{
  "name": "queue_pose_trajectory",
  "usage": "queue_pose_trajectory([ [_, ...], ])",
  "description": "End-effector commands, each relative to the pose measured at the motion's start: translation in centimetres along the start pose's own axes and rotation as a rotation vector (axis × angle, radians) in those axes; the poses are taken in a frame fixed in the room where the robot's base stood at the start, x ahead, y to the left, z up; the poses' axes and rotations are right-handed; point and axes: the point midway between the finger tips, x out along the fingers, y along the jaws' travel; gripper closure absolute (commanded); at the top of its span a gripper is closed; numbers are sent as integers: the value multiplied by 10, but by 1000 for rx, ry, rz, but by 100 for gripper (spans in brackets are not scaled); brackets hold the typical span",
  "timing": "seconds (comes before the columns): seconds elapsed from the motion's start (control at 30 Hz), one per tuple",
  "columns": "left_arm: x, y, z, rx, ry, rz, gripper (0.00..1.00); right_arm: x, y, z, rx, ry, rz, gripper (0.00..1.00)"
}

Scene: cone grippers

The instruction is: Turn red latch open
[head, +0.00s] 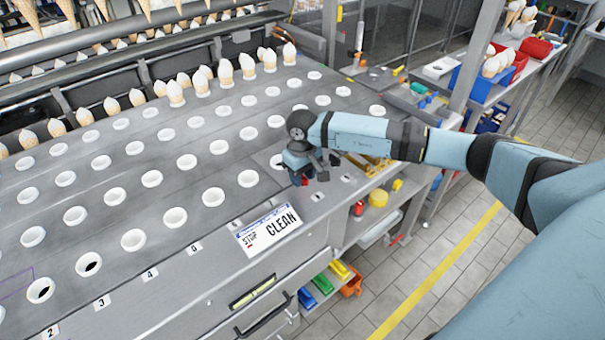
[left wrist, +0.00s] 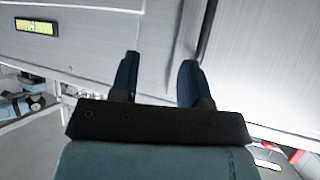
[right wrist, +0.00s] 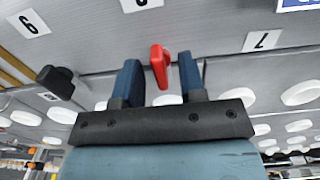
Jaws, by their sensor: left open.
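The red latch (right wrist: 158,65) stands up from the grey machine top, between the fingers of my right gripper (right wrist: 160,75) in the right wrist view. A gap shows beside the latch, so the gripper is open around it. In the head view a bit of the red latch (head: 304,180) shows under my right gripper (head: 300,172), near the machine's front edge; the rest is hidden by the wrist. My left gripper (left wrist: 158,75) is open and empty in front of a pale metal panel (left wrist: 90,50). It is outside the head view.
A black knob (right wrist: 55,82) sits beside the latch. A STOP/CLEAN sign (head: 268,230) lies at the machine's front edge. Rows of white cups (head: 175,217) cover the top, with cones (head: 175,94) behind.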

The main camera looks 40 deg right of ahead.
Motion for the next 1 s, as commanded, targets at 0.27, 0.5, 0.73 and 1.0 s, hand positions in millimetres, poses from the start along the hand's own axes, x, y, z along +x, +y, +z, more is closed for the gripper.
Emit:
queue_pose_trajectory([
  [0.27, 0, 0, 0, 0, 0, 1, 57, 0, 0, 0, 0, 0, 0, 77],
  [0.5, 0, 0, 0, 0, -1, 1, 57, 0, 0, 0, 0, 0, 0, 100],
  [0.73, 2, 0, 4, 0, -1, 1, 57, 1, 0, 0, 28, 1, 0, 100],
  [1.0, 11, 0, 17, 0, -1, 1, 57, 3, 0, 0, 175, 2, 1, 100],
])
